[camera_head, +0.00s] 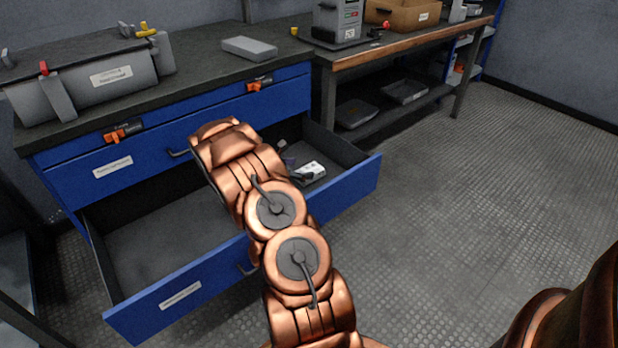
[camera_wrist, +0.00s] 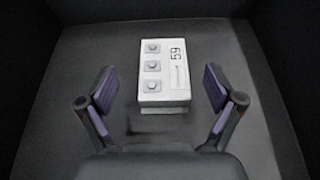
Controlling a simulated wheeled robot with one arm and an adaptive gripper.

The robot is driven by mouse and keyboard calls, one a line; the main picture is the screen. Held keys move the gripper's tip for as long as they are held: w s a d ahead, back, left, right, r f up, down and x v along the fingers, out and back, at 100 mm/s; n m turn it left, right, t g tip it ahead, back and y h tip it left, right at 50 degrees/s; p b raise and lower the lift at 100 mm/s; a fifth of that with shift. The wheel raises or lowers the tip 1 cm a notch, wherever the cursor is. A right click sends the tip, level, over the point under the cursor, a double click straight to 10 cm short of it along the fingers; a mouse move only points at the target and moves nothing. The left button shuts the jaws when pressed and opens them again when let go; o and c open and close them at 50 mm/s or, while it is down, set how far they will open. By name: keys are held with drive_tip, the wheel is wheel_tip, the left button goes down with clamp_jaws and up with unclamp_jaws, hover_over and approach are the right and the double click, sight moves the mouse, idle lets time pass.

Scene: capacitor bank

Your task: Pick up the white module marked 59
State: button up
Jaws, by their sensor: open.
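The white module marked 59 (camera_wrist: 165,70) lies flat on the floor of the open drawer. In the wrist view it shows three grey terminals in a column and the number 59 along its right side. It also shows in the head view (camera_head: 311,171), partly hidden by my gripper. My gripper (camera_wrist: 162,92) is open above the module, with one purple-padded finger to each side of it. The fingers do not touch the module. In the head view my gripper (camera_head: 297,178) is low inside the drawer, and my arm hides much of it.
The blue drawer (camera_head: 330,207) is pulled out of the blue bench, and its left part is empty. A grey case (camera_head: 90,85) and a flat grey box (camera_head: 249,48) stand on the bench top. A wooden-topped bench (camera_head: 420,45) stands at the right. The floor at the right is clear.

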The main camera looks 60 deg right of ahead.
sight(314, 167)
drive_tip(key=b+x, duration=0.1)
drive_tip(key=x, duration=0.2)
drive_tip(key=b+x, duration=0.1)
drive_tip(key=x, duration=0.2)
drive_tip(key=shift+a+f, duration=0.2)
drive_tip(key=shift+f, duration=0.1)
drive_tip(key=shift+s+d, duration=0.1)
drive_tip(key=shift+d, duration=0.25)
drive_tip(key=c, duration=1.5)
drive_tip(key=shift+c, duration=0.2)
drive_tip(key=shift+r, duration=0.1)
